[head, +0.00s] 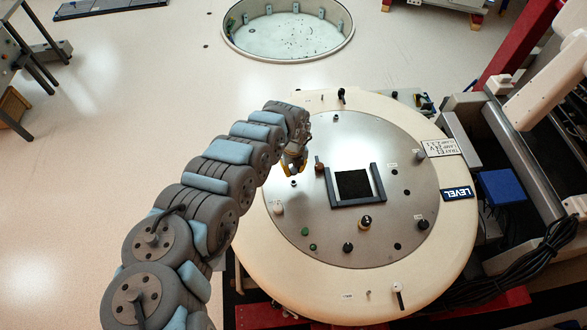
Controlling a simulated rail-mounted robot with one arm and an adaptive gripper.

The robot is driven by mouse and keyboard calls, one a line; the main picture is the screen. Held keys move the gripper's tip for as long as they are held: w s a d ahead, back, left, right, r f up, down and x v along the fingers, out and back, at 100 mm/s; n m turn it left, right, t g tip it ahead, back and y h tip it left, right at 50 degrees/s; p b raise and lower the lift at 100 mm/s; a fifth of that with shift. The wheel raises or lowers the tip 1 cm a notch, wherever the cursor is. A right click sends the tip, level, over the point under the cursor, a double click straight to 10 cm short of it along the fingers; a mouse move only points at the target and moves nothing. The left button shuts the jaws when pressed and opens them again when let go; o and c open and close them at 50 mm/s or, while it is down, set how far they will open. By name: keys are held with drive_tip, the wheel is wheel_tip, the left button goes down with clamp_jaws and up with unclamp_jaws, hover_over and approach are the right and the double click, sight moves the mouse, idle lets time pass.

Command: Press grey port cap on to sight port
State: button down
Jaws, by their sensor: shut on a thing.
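My gripper (293,163), with yellow-tipped fingers, hangs over the left part of the round steel plate (345,235). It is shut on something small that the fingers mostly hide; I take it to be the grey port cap. A small pale fitting with a dark top (294,184) sits on the plate just below the fingers in the picture. I cannot tell for sure whether it is the sight port, nor whether the held thing touches anything.
A small brown post (319,164) stands close right of my gripper. A dark U-shaped frame (378,186) surrounds a black square (355,185) on the plate. A black knob (364,222) and green buttons (305,231) are lower. A cream ring (455,225) borders the plate.

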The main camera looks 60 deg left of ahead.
sight(293, 184)
drive_tip(key=shift+f+b, duration=2.1)
drive_tip(key=shift+f, duration=0.7)
drive_tip(key=shift+f+b, duration=0.95)
drive_tip(key=shift+f, duration=0.35)
drive_tip(key=c, duration=0.9)
unclamp_jaws()
drive_tip(key=shift+r, duration=0.15)
